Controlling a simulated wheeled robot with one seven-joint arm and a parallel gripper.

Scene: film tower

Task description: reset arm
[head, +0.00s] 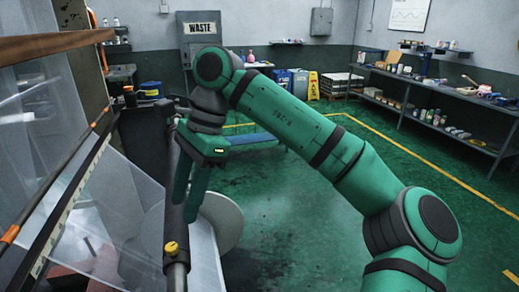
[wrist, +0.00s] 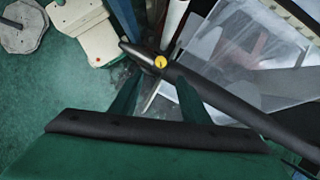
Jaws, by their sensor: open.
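My green arm reaches across the head view, with my gripper (head: 182,207) hanging fingers-down at the left, beside the film machine. Its two green fingers stand apart in the wrist view (wrist: 157,80), and nothing is seen held between them. A dark bar (head: 176,272) with a yellow knob (head: 171,247) runs close by the fingers. In the wrist view the bar (wrist: 225,105) crosses near the fingertips, with the knob (wrist: 160,62) beyond them. I cannot tell whether the fingers touch the bar.
Clear film sheets (head: 50,110) and a pale round disc (head: 222,218) are close to my gripper. The green floor (head: 290,235) beneath my arm is open.

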